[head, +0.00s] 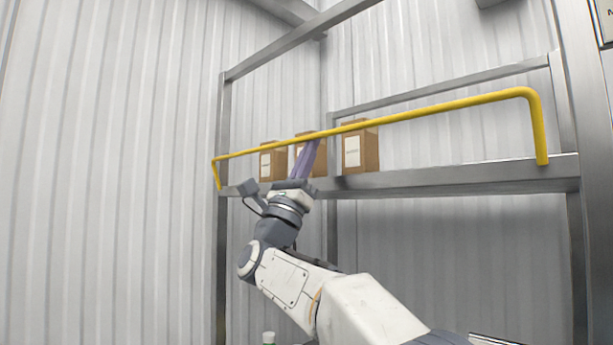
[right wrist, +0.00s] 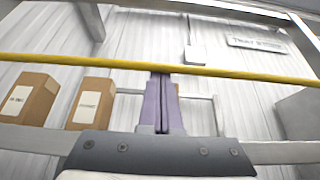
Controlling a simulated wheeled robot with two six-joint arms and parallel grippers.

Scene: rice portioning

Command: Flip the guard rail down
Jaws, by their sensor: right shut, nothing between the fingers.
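The yellow guard rail (head: 440,107) stands up along the front of the metal shelf (head: 450,178), its two bent ends meeting the shelf's front edge. My right gripper (head: 313,143) is shut and empty, its purple fingers pointing up with the tips close to the rail's bar. In the right wrist view the rail (right wrist: 250,75) crosses right at the fingertips of the gripper (right wrist: 161,76); whether they touch cannot be told. My left gripper is not in view.
Several cardboard boxes stand on the shelf behind the rail: one at right (head: 365,150), one at left (head: 272,162) and one partly behind my gripper (head: 319,158). Metal posts (head: 222,260) frame the shelf. Corrugated walls (head: 120,150) stand behind and to the left.

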